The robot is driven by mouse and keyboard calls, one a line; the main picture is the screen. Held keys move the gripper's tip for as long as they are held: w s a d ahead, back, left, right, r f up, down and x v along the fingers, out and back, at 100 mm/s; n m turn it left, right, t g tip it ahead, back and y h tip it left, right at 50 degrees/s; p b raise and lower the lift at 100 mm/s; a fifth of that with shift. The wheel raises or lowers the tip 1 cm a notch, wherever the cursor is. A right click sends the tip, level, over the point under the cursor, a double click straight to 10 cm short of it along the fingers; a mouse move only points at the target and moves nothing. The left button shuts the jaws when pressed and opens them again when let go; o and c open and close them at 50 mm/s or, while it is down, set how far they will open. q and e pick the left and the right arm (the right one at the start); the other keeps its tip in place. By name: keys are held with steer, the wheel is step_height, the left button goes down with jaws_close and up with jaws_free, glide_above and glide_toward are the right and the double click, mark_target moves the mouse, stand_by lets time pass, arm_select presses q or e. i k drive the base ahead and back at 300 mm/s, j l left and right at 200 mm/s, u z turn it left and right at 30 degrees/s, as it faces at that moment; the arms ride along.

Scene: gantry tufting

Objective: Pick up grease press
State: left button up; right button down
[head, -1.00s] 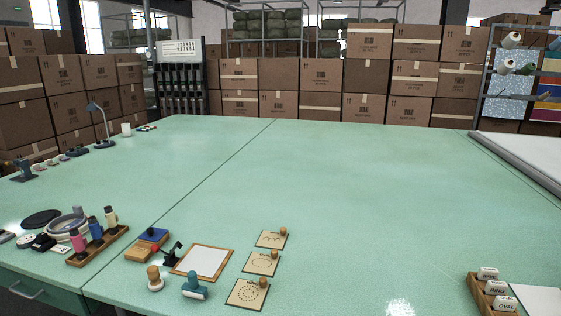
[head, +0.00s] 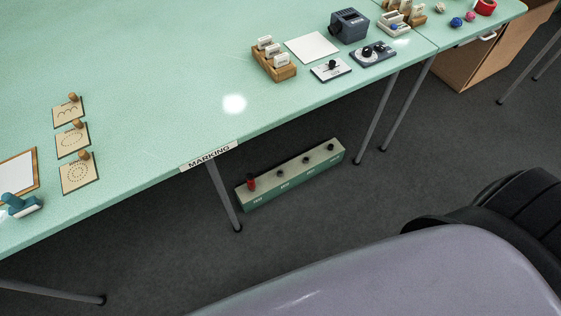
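I cannot pick out a grease press for certain in the head view. A long green and beige box (head: 290,176) stands on the floor under the table's front edge. It has a red knob (head: 251,183) at its left end and several dark knobs along its top. Its front labels are too small to read. Neither of my grippers is in view.
The green table (head: 160,80) carries stamp plates (head: 78,172), a teal roller stamp (head: 22,206), a wooden card rack (head: 273,64), a white sheet (head: 312,47) and a dark blue device (head: 349,25). Table legs (head: 223,195) flank the box.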

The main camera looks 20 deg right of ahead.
mark_target(251, 183)
steer(key=z, duration=0.4)
steer(key=i+l+z, duration=0.2)
steer(key=z, duration=0.25)
steer(key=i+z, duration=0.4)
steer(key=k+u, duration=0.1)
steer(key=u, duration=0.4)
steer(key=k+j+u, duration=0.1)
steer(key=u, duration=0.4)
steer(key=j, duration=0.1)
